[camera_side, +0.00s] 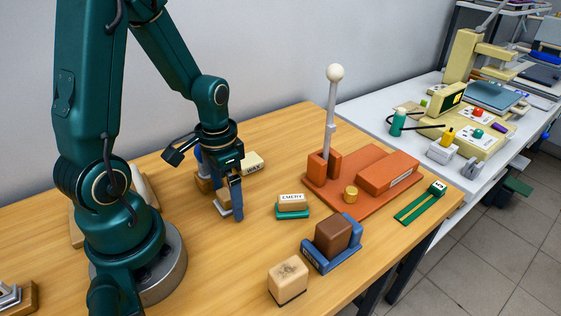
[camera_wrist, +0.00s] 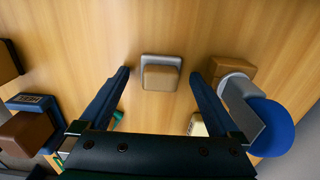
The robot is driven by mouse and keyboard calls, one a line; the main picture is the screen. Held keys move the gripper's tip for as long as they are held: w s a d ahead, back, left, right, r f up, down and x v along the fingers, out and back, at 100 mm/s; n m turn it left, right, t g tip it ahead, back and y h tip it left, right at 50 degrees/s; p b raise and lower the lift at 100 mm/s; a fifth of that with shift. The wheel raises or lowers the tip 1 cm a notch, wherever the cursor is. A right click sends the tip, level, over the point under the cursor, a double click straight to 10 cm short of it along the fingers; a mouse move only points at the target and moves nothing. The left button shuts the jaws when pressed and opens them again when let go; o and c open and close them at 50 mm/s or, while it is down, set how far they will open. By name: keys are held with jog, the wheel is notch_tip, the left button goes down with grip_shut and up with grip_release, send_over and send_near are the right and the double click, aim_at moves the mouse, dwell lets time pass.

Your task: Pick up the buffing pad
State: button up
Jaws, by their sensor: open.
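My gripper (camera_side: 229,193) is open and points down at the table. In the wrist view, my gripper (camera_wrist: 159,74) has its two dark blue fingers spread wide. A small tan block on a grey pad (camera_wrist: 160,77) lies between the fingertip lines, with clear space on both sides. In the side view this block (camera_side: 222,207) is partly hidden behind a finger. It may be the buffing pad; no readable label on it confirms this. A brown block with a white part and blue disc (camera_wrist: 262,118) lies right of the right finger in the wrist view.
A block marked EMERY on a green base (camera_side: 292,206), a cream labelled block (camera_side: 252,161), a blue holder with a brown block (camera_side: 333,241) and a stamped wooden block (camera_side: 288,280) stand nearby. An orange base with a tall white-knobbed lever (camera_side: 333,110) stands farther right.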

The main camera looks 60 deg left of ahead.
aim_at(227, 192)
jog(key=c, duration=1.4)
jog(key=shift+r, duration=0.15)
jog(key=shift+c, duration=0.2)
notch_tip(227, 192, up, 10)
jog(key=shift+f, duration=0.1)
jog(key=o, duration=0.6)
jog(key=c, duration=0.4)
